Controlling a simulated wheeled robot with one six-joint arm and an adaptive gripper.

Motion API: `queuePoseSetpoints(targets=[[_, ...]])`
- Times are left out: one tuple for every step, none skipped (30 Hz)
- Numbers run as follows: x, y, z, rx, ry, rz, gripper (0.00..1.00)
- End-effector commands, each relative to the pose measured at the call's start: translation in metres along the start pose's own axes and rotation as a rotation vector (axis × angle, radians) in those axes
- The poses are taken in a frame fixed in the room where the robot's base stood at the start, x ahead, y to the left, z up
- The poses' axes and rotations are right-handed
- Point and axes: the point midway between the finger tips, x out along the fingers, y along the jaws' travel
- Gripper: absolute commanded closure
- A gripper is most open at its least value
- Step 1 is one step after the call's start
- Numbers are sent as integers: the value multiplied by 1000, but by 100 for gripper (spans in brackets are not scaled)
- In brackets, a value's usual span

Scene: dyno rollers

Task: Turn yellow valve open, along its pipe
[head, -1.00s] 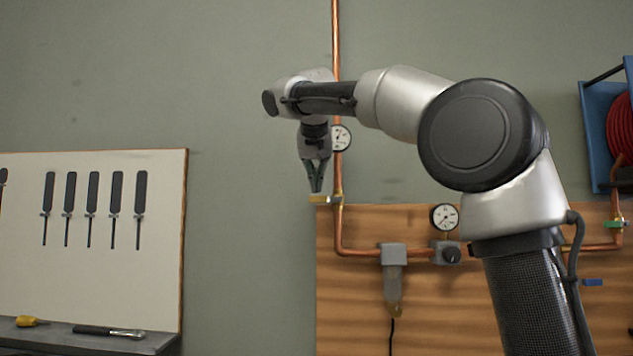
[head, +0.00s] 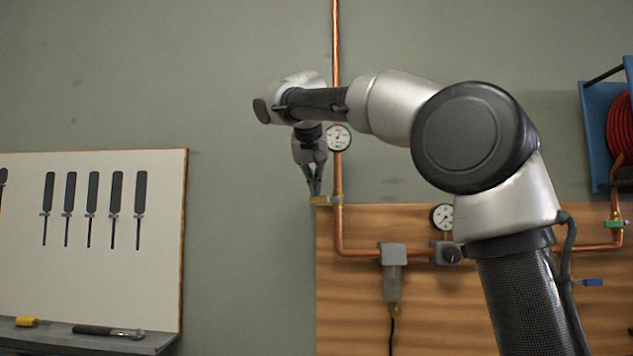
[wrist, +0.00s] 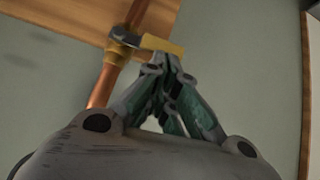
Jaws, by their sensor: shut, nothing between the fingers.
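The yellow valve handle (head: 320,200) sits on the vertical copper pipe (head: 338,225). It sticks out to the left, crosswise to the pipe. In the wrist view the handle (wrist: 160,45) reaches right from the brass valve body (wrist: 122,50), across the slanting pipe (wrist: 104,85). My gripper (head: 315,192) points down, with its fingertips just above the handle's outer part. In the wrist view my fingertips (wrist: 168,65) are together with nothing between them, right by the handle's edge. I cannot tell whether they touch it.
A round gauge (head: 339,138) is on the pipe right beside my gripper. A wooden panel (head: 350,305) carries a second gauge (head: 442,217), a filter (head: 393,275) and a green-handled valve (head: 614,224). A tool board (head: 120,270) stands left; the wall between is clear.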

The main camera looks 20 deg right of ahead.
Motion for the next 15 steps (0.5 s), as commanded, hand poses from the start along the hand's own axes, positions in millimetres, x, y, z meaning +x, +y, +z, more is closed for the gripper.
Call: queuePoseSetpoints(targets=[[0, -1, 0, -6, 0, 5, 100], [1, -1, 1, -10, 0, 9, 100], [1, -1, 1, -15, 0, 15, 100], [1, -1, 1, -20, 0, 19, 100], [1, -2, 1, -24, 0, 24, 100], [2, -2, 2, -29, 0, 29, 100], [2, -2, 2, -34, -1, 33, 100], [2, -3, 2, -38, -1, 38, 100], [2, -3, 3, -44, -1, 44, 100], [3, -4, 3, -49, -1, 49, 100], [3, -4, 3, -54, 0, 54, 100], [4, -5, 4, -61, -1, 60, 100], [4, -5, 4, -66, -1, 65, 100], [5, -6, 5, -73, -1, 72, 100], [6, -6, 5, -84, -2, 83, 100]])
